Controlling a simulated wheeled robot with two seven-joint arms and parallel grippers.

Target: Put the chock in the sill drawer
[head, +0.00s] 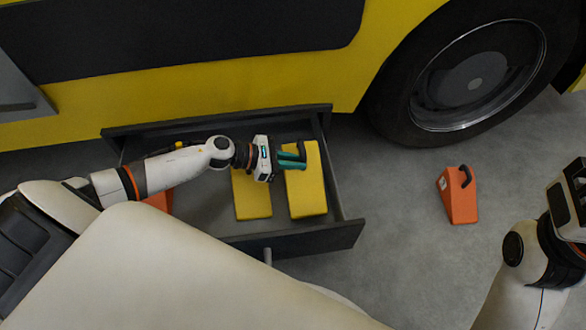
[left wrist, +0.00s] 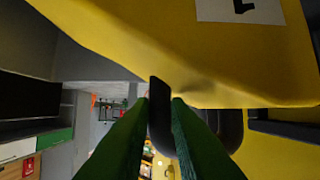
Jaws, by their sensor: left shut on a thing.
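A yellow chock (head: 308,190) with a black handle is at the right end of the open sill drawer (head: 305,240). My left gripper (head: 300,157) has its green fingers shut on the handle. In the left wrist view the fingers close on the dark handle (left wrist: 159,95), and the chock's yellow body (left wrist: 200,55) with a white label fills the upper part. I cannot tell whether the chock rests on the drawer floor or hangs just above it. A second yellow block (head: 252,197) lies beside it in the drawer, partly hidden by my gripper.
An orange piece (head: 160,199) shows at the drawer's left, partly behind my left arm. An orange chock (head: 458,197) with a black handle stands on the floor at right, below the wheel (head: 470,80). The yellow vehicle (head: 200,93) rises behind the drawer. Floor between drawer and orange chock is clear.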

